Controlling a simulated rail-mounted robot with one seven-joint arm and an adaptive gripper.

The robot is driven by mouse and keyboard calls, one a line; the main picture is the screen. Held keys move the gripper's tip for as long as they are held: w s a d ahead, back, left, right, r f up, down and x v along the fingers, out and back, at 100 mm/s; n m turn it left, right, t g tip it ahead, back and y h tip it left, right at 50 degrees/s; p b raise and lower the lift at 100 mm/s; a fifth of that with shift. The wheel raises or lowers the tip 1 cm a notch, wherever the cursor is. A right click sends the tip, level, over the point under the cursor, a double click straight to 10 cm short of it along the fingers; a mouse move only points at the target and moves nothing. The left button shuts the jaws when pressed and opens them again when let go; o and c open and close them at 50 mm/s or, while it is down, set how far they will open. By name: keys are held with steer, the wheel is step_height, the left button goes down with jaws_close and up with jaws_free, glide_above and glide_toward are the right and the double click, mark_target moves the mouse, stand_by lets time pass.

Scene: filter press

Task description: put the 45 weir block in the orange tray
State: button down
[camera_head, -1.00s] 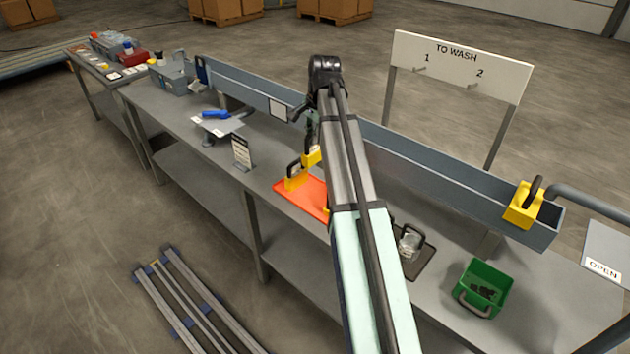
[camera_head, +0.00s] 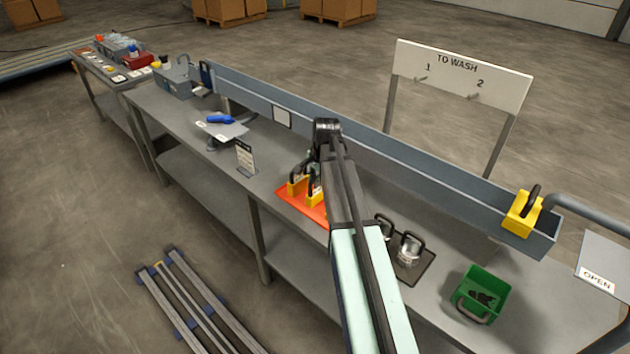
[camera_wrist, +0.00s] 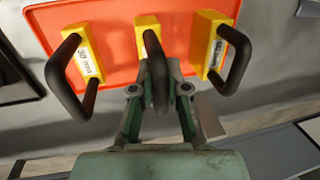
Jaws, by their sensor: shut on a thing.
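The orange tray (camera_head: 290,201) lies on the bench, partly hidden by my arm; it also fills the upper wrist view (camera_wrist: 115,20). My gripper (camera_wrist: 158,80) is shut on the black handle of the middle yellow weir block (camera_wrist: 148,28). That block is over the tray, between two others; I cannot tell whether it touches the tray floor, and its label is mostly hidden. The left yellow block (camera_wrist: 84,50) has a label too small to read surely. The right yellow block (camera_wrist: 205,40) stands near the tray's right side. Another yellow block (camera_head: 521,214) sits on the trough's right end.
The long grey trough (camera_head: 400,163) runs behind the tray. A dark mat (camera_head: 415,268) with metal handled pieces and a green bin (camera_head: 482,292) stand to the right. A small sign (camera_head: 246,158) stands left of the tray.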

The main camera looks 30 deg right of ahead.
steer(key=shift+f, duration=0.35)
steer(key=shift+f, duration=0.15)
steer(key=c, duration=1.2)
jaws_free()
steer(key=r, duration=0.4)
steer(key=s+r+b, duration=0.1)
steer(key=r, duration=0.3)
steer(key=s+r+b, duration=0.1)
steer(key=r, duration=0.3)
steer(key=shift+s+d, duration=0.15)
steer(key=shift+d, duration=0.25)
steer(key=shift+r, duration=0.1)
